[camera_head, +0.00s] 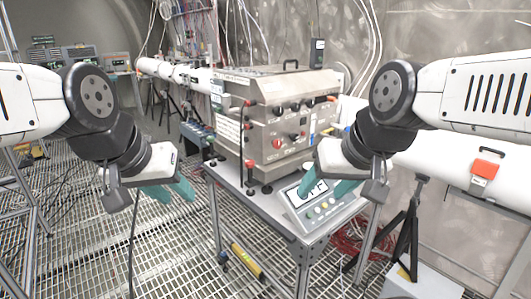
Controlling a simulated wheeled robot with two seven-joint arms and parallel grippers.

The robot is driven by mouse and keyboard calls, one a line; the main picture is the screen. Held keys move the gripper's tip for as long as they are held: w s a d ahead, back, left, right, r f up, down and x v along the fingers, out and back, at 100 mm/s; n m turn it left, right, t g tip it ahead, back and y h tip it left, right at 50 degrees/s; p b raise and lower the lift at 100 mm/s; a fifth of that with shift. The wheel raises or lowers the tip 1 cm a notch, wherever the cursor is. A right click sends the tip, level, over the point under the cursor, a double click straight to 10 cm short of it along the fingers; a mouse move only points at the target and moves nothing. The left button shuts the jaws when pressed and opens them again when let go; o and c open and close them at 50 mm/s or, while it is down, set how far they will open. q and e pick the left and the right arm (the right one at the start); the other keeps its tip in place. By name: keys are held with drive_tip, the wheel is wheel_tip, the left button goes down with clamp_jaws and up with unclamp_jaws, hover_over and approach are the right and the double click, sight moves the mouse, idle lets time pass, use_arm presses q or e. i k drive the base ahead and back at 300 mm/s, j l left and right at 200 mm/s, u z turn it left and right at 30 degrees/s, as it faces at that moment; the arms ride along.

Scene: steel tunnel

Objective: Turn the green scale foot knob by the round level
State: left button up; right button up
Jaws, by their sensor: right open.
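A pale scale-like device (298,207) with a display and several small buttons on its front sits on the right part of the small metal table. The green foot knob and the round level are too small or hidden to make out. My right gripper (322,190) is over this device, its teal fingers apart with nothing seen between them, and it covers part of the display. I cannot tell whether it touches the device. My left gripper (174,192) hangs left of the table, its teal fingers apart and empty.
A large steel instrument box (275,120) with knobs stands on the table (230,179) behind the scale. A black tripod (405,240) and a white pipe (450,165) are at the right. A yellow cylinder (247,260) lies on the grating floor (180,250), which is open at the left.

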sight(210, 138)
drive_tip(key=i+j+u, duration=0.45)
drive_tip(key=i+u, duration=0.6)
drive_tip(key=i+j, duration=0.05)
drive_tip(key=i, duration=0.1)
